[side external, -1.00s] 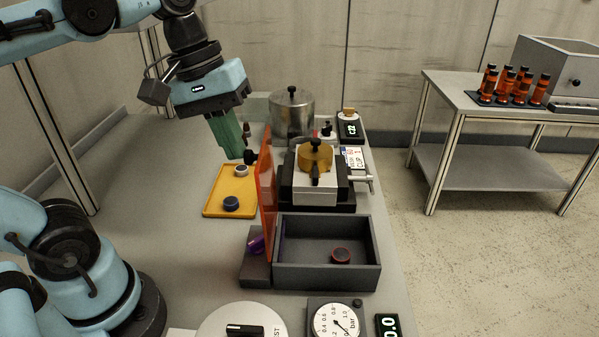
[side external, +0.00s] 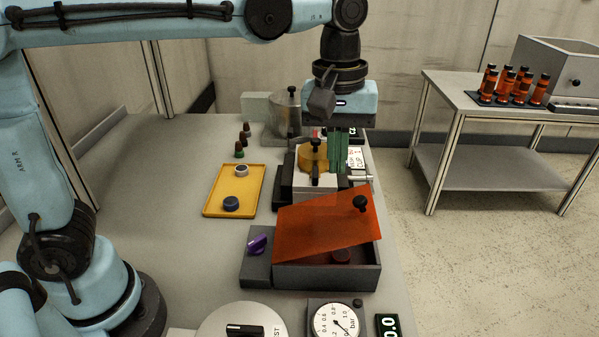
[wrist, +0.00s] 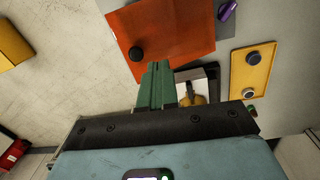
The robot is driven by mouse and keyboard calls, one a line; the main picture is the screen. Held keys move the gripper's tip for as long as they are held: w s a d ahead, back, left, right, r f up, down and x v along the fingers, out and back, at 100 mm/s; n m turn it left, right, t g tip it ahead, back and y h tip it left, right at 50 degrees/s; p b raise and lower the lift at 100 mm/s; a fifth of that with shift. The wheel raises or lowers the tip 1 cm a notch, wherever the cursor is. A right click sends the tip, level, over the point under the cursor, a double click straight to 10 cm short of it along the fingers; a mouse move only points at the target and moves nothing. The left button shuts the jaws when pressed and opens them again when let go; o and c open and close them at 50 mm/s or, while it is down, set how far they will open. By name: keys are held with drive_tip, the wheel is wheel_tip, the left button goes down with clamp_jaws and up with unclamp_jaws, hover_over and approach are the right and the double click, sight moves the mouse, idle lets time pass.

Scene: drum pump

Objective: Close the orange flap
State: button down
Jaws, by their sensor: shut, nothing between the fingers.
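The orange flap (side external: 325,225) is a translucent sheet with a black knob (side external: 360,203). It slants over the dark grey box (side external: 330,277), low along its left side and raised at the right, so a gap shows above the front wall. My gripper (side external: 342,172) has green fingers, shut and empty, pointing down behind the flap near the brass-topped clamp. In the wrist view the fingertips (wrist: 157,66) are beside the flap (wrist: 165,35), just below its knob (wrist: 137,54). I cannot tell whether they touch it.
A yellow tray (side external: 216,208) with two caps lies left of the box. A purple knob (side external: 257,243) sits on the block at the box's left. The clamp (side external: 311,160) and metal pot (side external: 284,110) stand behind. A pressure gauge (side external: 336,320) is in front.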

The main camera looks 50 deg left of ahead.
drive_tip(key=w+d+f, duration=0.2)
drive_tip(key=f, duration=0.1)
drive_tip(key=w+d+f, duration=0.1)
drive_tip(key=d+f, duration=0.1)
drive_tip(key=f, duration=0.1)
drive_tip(key=w+d+f, duration=0.1)
drive_tip(key=w+f, duration=0.1)
drive_tip(key=f, duration=0.1)
drive_tip(key=shift+w+d+f, duration=0.35)
drive_tip(key=shift+d, duration=0.05)
drive_tip(key=shift+w+d+f+g+y, duration=0.15)
drive_tip(key=shift+f+g+y, duration=0.15)
drive_tip(key=shift+f, duration=0.35)
drive_tip(key=shift+w+d+f+g+y, duration=0.15)
drive_tip(key=shift+f+g+y, duration=0.15)
drive_tip(key=shift+f, duration=0.35)
wheel_tip(320, 180, up, 12)
drive_tip(key=w, duration=0.1)
drive_tip(key=s+a+m+t+h, duration=0.1)
drive_tip(key=s+a+m+t, duration=0.35)
drive_tip(key=a, duration=0.65)
drive_tip(key=s+a+f+m+t, duration=0.3)
drive_tip(key=s+a+f, duration=0.4)
drive_tip(key=s+a, duration=0.2)
drive_tip(key=shift+s+t, duration=0.25)
drive_tip(key=shift+t, duration=0.1)
